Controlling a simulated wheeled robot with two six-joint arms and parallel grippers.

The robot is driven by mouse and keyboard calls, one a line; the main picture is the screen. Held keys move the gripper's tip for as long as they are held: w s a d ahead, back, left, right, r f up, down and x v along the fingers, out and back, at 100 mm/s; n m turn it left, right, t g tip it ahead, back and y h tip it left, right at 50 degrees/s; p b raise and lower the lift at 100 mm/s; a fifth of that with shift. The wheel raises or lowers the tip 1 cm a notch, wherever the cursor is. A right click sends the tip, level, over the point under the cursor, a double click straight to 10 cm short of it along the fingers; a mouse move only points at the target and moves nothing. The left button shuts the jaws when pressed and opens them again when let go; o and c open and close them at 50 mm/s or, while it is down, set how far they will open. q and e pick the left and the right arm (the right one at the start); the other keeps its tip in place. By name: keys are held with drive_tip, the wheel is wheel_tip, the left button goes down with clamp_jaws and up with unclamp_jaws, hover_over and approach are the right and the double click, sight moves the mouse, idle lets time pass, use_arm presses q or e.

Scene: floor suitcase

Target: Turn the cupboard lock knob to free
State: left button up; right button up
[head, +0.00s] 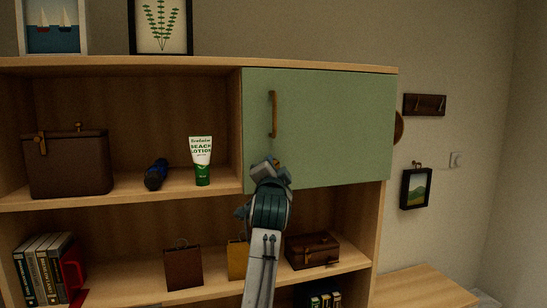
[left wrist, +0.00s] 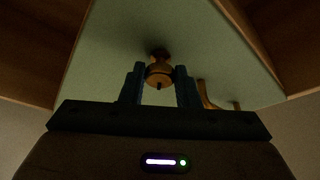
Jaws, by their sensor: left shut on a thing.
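The green cupboard door (head: 335,125) is closed at the upper right of the shelf unit and has a long wooden handle (head: 273,114). My left gripper (head: 270,166) is at the door's lower left, below the handle. In the left wrist view, the round brass-brown lock knob (left wrist: 159,74) sits between the two fingers of my left gripper (left wrist: 160,88), which is shut on it. The knob has a small dark mark at its lower edge. In the head view the gripper mostly hides the knob. My right gripper is not in view.
Left of the door, the open shelf holds a brown case (head: 68,165), a dark blue object (head: 156,174) and a lotion tube (head: 202,160). Below are books (head: 45,270), a brown bag (head: 183,268) and a small brown suitcase (head: 312,251). Wall to the right holds a hook rack (head: 425,104).

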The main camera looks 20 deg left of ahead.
use_arm(q)
drive_tip(key=shift+a+r+m+g+h+p, duration=0.1)
drive_tip(key=shift+m+g+h+p, duration=0.4)
drive_tip(key=shift+m, duration=1.3)
drive_tip(key=shift+r+m+g+h+p, duration=0.1)
drive_tip(key=shift+m+g+h+p, duration=0.35)
drive_tip(key=shift+m, duration=1.35)
drive_tip(key=o, duration=1)
drive_tip(key=shift+c, duration=0.2)
drive_tip(key=s+d+b, duration=0.2)
drive_tip(key=s+b, duration=0.4)
drive_tip(key=s, duration=0.4)
drive_tip(key=shift+s, duration=0.3)
